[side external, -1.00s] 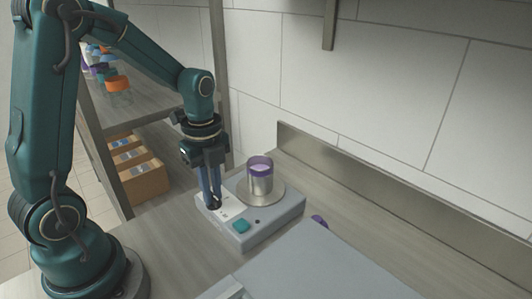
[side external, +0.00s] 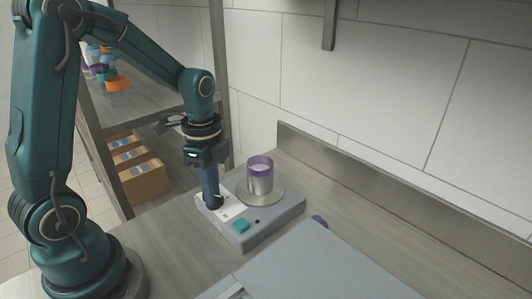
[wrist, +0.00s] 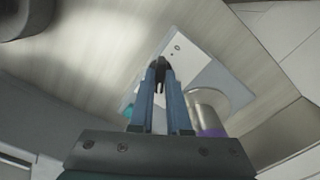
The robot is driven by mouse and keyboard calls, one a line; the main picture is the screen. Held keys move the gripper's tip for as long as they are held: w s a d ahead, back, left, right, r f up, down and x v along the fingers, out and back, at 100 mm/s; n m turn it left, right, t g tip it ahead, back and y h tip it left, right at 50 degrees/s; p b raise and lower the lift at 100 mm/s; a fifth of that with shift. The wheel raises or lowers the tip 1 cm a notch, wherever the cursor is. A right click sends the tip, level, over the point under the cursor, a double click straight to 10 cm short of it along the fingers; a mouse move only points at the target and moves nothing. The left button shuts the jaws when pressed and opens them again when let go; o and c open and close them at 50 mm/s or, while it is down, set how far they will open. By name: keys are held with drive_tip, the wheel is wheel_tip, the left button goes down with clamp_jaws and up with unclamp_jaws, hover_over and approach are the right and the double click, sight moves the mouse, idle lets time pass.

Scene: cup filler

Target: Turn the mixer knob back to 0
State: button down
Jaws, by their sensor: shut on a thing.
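The grey mixer (side external: 268,222) stands on the bench, with a white control strip along its left side and a teal button (side external: 241,225) at the front. The dark knob (side external: 215,203) is on the white strip. My gripper (side external: 214,202) points straight down and is shut on the knob. In the wrist view my blue fingers (wrist: 160,72) close around the dark knob (wrist: 161,66), which is mostly covered by the fingertips. Its pointer and the scale marks cannot be read. A metal cup with a purple band (side external: 260,175) stands upright on the mixer's round plate (side external: 273,196).
A large grey flat-topped box (side external: 320,268) is in front of the mixer, with a purple item (side external: 319,221) partly hidden behind it. A steel backsplash (side external: 360,180) runs behind. A shelf with cardboard boxes (side external: 140,175) stands at the left.

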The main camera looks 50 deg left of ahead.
drive_tip(key=n, duration=1.5)
drive_tip(key=shift+n, duration=0.3)
drive_tip(key=n, duration=0.3)
drive_tip(key=shift+n, duration=0.3)
drive_tip(key=n, duration=0.3)
drive_tip(key=shift+n, duration=0.3)
drive_tip(key=n, duration=0.3)
drive_tip(key=shift+n, duration=2.2)
